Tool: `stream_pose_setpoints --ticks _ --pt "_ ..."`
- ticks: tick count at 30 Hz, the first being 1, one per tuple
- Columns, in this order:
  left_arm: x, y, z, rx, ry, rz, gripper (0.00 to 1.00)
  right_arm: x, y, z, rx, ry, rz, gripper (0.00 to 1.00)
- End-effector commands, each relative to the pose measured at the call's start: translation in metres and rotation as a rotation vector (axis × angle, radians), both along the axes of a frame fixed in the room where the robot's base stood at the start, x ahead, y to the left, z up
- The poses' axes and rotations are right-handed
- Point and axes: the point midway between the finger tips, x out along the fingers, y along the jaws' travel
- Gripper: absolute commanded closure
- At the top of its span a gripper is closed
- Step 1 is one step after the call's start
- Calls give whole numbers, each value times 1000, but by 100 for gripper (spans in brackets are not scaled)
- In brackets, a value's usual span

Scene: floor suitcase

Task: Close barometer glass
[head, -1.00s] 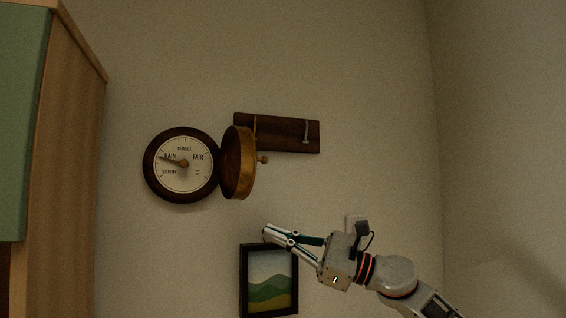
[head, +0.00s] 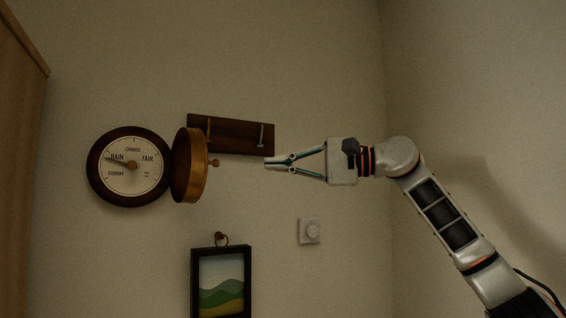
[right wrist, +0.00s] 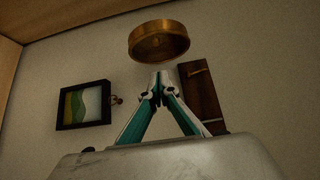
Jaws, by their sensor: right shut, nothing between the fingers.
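The barometer (head: 128,184) hangs on the wall at the left in the head view, its white dial uncovered. Its round brass-rimmed glass cover (head: 196,166) is hinged on the dial's right side and stands swung open, out from the wall. A small brass knob (head: 215,163) sticks out to the right of the cover. My right gripper (head: 267,163) is shut and empty, to the right of the knob and apart from it, pointing left. In the right wrist view the cover (right wrist: 158,42) shows just beyond the closed fingertips (right wrist: 158,77). My left gripper is not in view.
A dark wooden rack (head: 230,128) with hooks is on the wall just behind and above the cover. A framed landscape picture (head: 221,285) hangs below. A wooden cabinet (head: 18,150) stands at the far left.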

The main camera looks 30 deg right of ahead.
Motion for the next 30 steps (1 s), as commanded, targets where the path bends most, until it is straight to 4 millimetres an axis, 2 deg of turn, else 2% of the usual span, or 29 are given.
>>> stream_pose_setpoints --ticks 1,9,15,21,30 --pt "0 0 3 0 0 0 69 7 10 1 0 1 4 100" --pt "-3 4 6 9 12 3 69 40 49 1 2 2 3 100" --pt "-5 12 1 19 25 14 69 35 75 0 0 0 3 100" --pt "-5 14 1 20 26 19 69 34 84 -1 1 2 1 100" --pt "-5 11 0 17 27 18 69 34 85 -1 1 2 1 100"
